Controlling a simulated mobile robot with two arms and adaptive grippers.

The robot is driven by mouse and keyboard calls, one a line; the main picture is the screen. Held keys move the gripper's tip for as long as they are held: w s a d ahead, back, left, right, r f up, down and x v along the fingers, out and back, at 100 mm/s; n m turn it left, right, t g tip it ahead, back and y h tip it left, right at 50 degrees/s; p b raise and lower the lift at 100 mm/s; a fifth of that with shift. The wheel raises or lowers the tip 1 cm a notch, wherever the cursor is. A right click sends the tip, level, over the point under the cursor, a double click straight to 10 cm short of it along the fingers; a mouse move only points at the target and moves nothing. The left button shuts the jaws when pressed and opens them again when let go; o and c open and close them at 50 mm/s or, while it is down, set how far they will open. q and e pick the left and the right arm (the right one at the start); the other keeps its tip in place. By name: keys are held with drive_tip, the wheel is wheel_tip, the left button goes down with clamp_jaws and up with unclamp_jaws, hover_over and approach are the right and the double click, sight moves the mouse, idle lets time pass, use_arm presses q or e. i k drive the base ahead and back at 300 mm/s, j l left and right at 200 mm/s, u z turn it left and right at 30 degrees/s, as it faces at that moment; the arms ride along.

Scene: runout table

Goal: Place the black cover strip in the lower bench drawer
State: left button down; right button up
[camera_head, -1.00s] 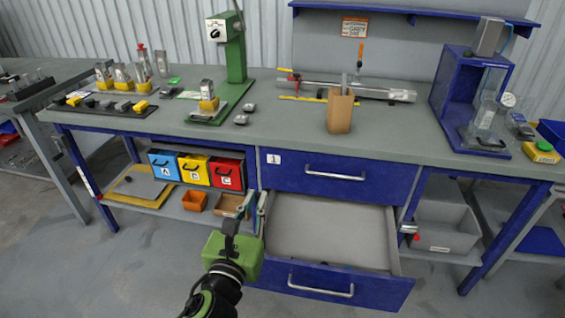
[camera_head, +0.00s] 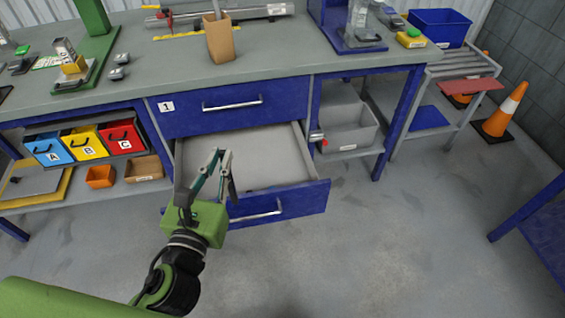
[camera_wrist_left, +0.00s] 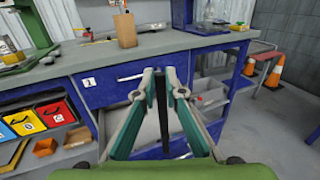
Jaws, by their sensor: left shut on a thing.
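My left gripper (camera_head: 222,155) is shut on the black cover strip (camera_head: 229,188), in front of and partly over the open lower bench drawer (camera_head: 305,197). In the left wrist view the strip (camera_wrist_left: 163,115) hangs upright as a narrow dark bar between the fingertips (camera_wrist_left: 161,74). The lower drawer is pulled out, with a blue front, a metal handle and a bare grey inside. My gripper hides its left part. I cannot tell whether the strip is below the drawer rim. My right gripper is not in view.
The upper drawer (camera_head: 205,121), marked 1, is shut above. Blue, yellow and red bins (camera_head: 85,143) stand on the shelf at left, with an orange tray (camera_head: 100,177) below. A grey bin (camera_head: 348,128) is right of the drawer. The floor in front at right is clear.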

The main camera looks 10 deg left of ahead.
sight(244, 166)
drive_tip(key=j+z, duration=0.25)
drive_tip(key=j, duration=0.25)
drive_tip(key=j+z, duration=0.25)
drive_tip(key=j, duration=0.25)
drive_tip(key=k+j+z, duration=0.15)
drive_tip(key=j+z, duration=0.15)
drive_tip(key=j, duration=0.2)
drive_tip(key=k+j+z, duration=0.25)
drive_tip(key=j, duration=0.7)
